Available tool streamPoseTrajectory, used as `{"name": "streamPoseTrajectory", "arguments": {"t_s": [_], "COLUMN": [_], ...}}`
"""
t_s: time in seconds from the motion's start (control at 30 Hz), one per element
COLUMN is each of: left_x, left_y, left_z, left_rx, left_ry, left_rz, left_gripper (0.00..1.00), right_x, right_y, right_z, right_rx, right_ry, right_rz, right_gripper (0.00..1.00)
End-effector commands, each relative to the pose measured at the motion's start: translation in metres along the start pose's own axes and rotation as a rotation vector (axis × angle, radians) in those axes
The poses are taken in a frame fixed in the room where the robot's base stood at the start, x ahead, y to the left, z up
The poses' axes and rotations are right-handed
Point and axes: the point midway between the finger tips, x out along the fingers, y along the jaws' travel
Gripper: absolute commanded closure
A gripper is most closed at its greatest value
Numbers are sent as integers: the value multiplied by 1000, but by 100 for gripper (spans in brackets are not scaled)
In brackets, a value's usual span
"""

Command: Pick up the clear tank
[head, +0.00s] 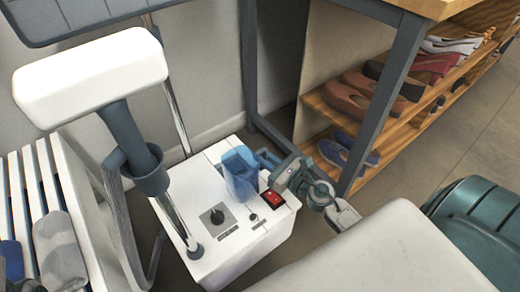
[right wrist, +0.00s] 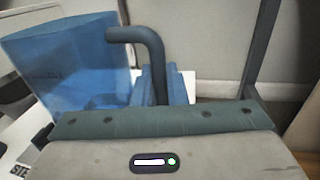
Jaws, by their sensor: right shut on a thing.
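The clear tank (head: 240,174) is a translucent blue container at the top of the white machine box (head: 255,245). In the right wrist view the tank (right wrist: 70,68) fills the left side, with a dark bent handle (right wrist: 151,50) beside it. My right gripper (head: 275,172) is at the right side of the tank and is shut on its handle. The fingertips are partly hidden. I cannot tell whether the tank's base is resting on the box or just clear of it. My left gripper is not in view.
A red switch (head: 273,198) and a black knob (head: 217,216) are on the box top. A white slatted rack (head: 75,185) stands left. A table leg (head: 382,100) and a wooden shoe shelf (head: 400,125) stand close behind my right arm. A green case (head: 475,220) is at right.

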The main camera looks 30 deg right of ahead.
Motion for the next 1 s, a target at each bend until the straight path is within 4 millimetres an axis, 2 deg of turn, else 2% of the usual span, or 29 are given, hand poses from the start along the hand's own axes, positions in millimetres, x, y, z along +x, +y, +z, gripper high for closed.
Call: {"name": "streamPoseTrajectory", "arguments": {"t_s": [0.2, 0.43, 1.0], "left_x": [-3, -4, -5], "left_y": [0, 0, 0], "left_z": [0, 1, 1], "left_rx": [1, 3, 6], "left_ry": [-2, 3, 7], "left_rz": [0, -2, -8], "left_gripper": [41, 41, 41], "right_x": [-21, -36, -48], "right_y": [12, 20, 26], "right_z": [2, 3, 6], "right_rx": [1, 1, 2], "right_ry": [-1, 0, -1], "right_rz": [1, 1, 0], "right_gripper": [100, 100, 100]}}
